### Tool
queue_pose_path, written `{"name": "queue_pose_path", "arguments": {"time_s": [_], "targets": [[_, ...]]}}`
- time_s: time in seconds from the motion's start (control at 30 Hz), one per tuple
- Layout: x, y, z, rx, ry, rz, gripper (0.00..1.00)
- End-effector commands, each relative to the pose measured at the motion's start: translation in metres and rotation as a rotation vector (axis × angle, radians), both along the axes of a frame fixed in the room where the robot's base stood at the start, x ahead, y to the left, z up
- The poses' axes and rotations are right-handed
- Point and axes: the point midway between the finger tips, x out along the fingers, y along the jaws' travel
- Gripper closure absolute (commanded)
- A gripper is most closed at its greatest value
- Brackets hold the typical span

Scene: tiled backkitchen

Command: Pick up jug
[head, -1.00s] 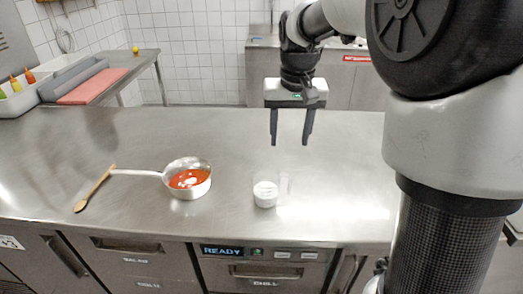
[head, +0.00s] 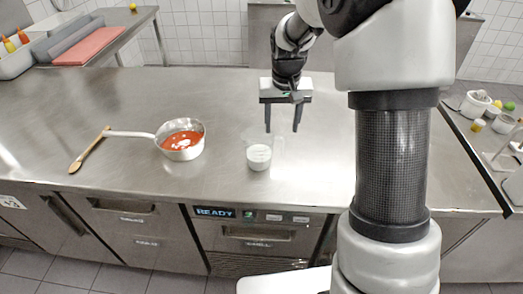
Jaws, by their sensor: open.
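The jug (head: 258,157) is a small clear vessel with white contents and a clear handle on its right side. It stands upright on the steel counter, right of the middle of the free surface. My gripper (head: 283,128) points down with its two dark fingers apart and nothing between them. In the picture its fingertips are just above and slightly right of the jug. I cannot tell the exact height gap, but no contact shows.
A steel saucepan (head: 188,154) with red sauce stands left of the jug, its handle pointing left. The steel counter (head: 330,170) is otherwise clear. A red board (head: 90,46) and several bottles are at the back left.

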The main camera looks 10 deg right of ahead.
Motion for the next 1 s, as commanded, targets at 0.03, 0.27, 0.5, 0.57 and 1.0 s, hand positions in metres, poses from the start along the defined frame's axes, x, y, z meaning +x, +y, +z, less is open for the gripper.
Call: {"name": "queue_pose_path", "arguments": {"time_s": [0.03,0.27,0.5,0.57,1.0], "targets": [[0.001,0.000,-0.005,0.000,0.001,0.000,0.49],[0.001,0.001,-0.022,0.000,0.002,0.000,0.49],[0.004,0.002,-0.056,0.000,0.001,0.000,0.49],[0.004,0.002,-0.061,0.000,0.001,0.000,0.49],[0.005,0.002,-0.062,0.000,-0.001,0.000,0.79]]}}
